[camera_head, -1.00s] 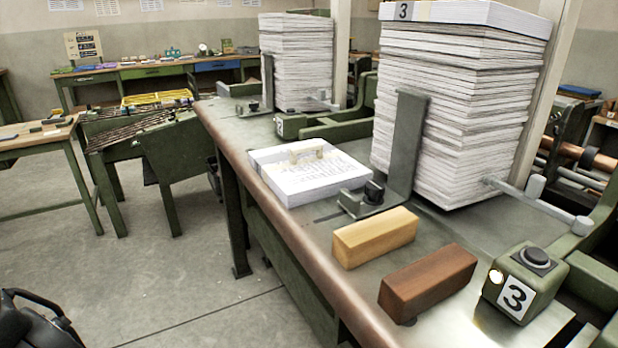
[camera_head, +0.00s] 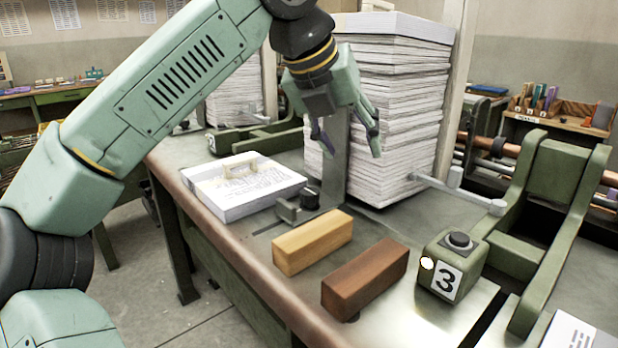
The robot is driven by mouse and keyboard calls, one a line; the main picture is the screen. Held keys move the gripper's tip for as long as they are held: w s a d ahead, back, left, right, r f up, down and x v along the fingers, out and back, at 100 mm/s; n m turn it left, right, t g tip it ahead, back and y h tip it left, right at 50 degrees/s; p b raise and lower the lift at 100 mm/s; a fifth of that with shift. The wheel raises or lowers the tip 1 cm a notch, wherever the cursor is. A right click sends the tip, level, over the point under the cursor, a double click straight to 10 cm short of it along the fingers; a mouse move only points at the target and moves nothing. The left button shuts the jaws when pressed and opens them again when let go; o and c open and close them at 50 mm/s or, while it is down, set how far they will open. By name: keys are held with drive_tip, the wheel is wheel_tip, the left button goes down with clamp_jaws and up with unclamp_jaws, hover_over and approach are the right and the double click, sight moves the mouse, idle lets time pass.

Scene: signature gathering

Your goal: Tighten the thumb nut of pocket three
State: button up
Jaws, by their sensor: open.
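Pocket three holds a tall stack of white paper (camera_head: 408,110). An upright grey metal plate (camera_head: 335,178) stands in front of the stack. A small black thumb nut (camera_head: 312,192) sits on the bracket at the plate's foot, near the left side. My gripper (camera_head: 349,148) is open, pointing down, with its fingers apart in front of the stack and above the thumb nut. I see no contact with the nut. The green box marked 3 (camera_head: 452,270) has a black button on top and a bright lamp on its left face.
A short pile of printed sheets (camera_head: 240,190) lies left of the nut. A yellow wood block (camera_head: 312,245) and a brown block (camera_head: 364,280) lie in front. A metal bar with a grey end (camera_head: 460,190) sticks out right of the stack. A second stack stands behind my arm.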

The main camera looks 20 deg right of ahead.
sight(310, 190)
drive_tip(key=w+a+f+n+t+y, duration=0.1)
drive_tip(key=w+a+n+y, duration=0.2)
drive_tip(key=w+a+y, duration=0.15)
drive_tip(key=shift+t, duration=0.3)
drive_tip(key=x, duration=0.6)
drive_tip(key=p+x, duration=0.1)
drive_tip(key=x, duration=0.3)
drive_tip(key=shift+s+f, duration=0.25)
drive_tip(key=shift+s, duration=0.05)
drive_tip(key=shift+c, duration=0.6)
drive_tip(key=c, duration=1)
